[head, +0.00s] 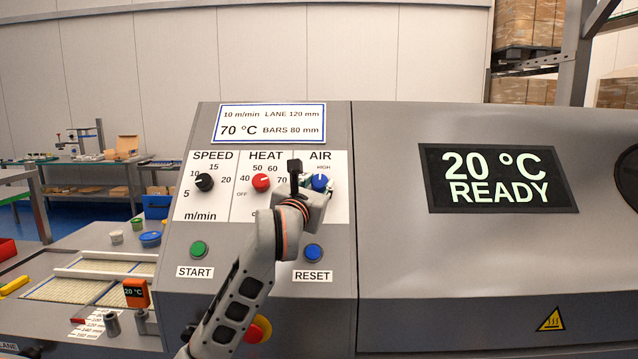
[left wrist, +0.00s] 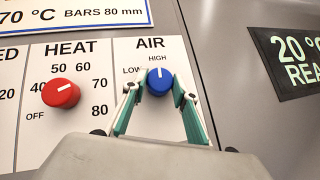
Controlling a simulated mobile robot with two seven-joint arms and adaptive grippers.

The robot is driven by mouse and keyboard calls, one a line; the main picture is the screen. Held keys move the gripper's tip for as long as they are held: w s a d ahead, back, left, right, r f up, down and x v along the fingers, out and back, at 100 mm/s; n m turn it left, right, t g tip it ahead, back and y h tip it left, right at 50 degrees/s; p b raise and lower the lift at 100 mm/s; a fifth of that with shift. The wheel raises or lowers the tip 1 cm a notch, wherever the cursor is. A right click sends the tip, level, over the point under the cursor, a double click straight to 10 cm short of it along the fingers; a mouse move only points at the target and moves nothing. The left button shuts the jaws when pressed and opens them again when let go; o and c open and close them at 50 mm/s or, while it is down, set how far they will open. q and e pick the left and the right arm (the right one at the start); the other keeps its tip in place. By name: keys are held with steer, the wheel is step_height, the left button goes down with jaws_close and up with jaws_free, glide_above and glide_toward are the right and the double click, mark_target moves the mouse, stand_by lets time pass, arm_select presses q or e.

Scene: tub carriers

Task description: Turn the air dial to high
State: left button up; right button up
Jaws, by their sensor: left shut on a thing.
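The blue air dial (head: 319,182) is on the grey panel under the word AIR, and it also shows in the left wrist view (left wrist: 160,80). Its white mark points about straight up, toward the HIGH label; LOW is to its left. My left gripper (head: 316,190) is shut on the dial, with one green-padded finger on each side of it in the left wrist view (left wrist: 156,85). In the head view my gripper hides part of the AIR label area. My right gripper is not in view.
The red heat dial (head: 262,183) and black speed dial (head: 205,183) are left of the air dial. Below are a green START button (head: 198,249) and a blue RESET button (head: 313,252). A display (head: 497,178) reads 20 °C READY.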

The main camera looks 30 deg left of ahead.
arm_select(q)
steer(key=shift+a+m+h, duration=0.1)
steer(key=shift+m+h, duration=0.6)
steer(key=shift+m, duration=0.2)
steer(key=o, duration=1.1)
steer(key=v, duration=1.2)
steer(key=shift+a, duration=0.15)
